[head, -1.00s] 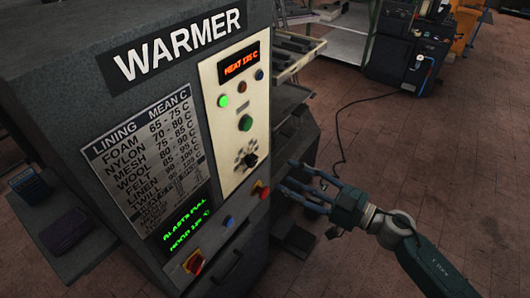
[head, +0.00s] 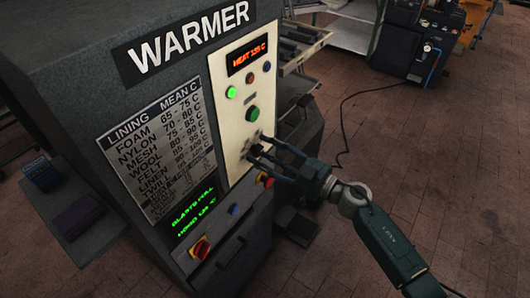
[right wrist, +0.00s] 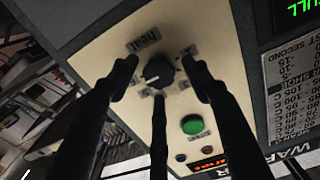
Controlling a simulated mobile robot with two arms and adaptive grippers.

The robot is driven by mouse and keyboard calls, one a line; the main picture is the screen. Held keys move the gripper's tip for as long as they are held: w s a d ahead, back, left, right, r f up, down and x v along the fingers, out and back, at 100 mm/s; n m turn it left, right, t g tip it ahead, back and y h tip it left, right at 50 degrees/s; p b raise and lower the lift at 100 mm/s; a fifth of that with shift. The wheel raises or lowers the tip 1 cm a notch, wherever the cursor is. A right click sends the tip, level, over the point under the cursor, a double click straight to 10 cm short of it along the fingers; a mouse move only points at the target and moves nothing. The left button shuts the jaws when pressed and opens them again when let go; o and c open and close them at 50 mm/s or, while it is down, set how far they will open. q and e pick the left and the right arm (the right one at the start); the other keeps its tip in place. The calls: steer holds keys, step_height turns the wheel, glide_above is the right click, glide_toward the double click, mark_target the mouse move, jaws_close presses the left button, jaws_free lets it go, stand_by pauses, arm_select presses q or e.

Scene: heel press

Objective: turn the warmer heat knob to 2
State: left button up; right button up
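The warmer heat knob (right wrist: 158,72) is a round black dial on the warmer's cream panel (head: 232,100), with small labels around it. Its white pointer mark faces the lower left in the right wrist view. A plate marked "heat" sits beside it. My right gripper (head: 258,150) has its three fingers spread around the knob in the head view, which they partly hide. In the right wrist view the fingertips (right wrist: 160,80) stand on several sides of the dial with gaps to it, so the gripper is open. My left gripper is not in view.
A green button (head: 253,114) sits above the knob, below a lit orange heat display (head: 248,54) with digits too small to read surely. An orange-red button (head: 267,181), a blue button (head: 233,209) and a red-yellow switch (head: 200,247) are below.

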steer(key=c, duration=1.1)
steer(key=shift+r+n, duration=0.1)
steer(key=shift+n, duration=0.3)
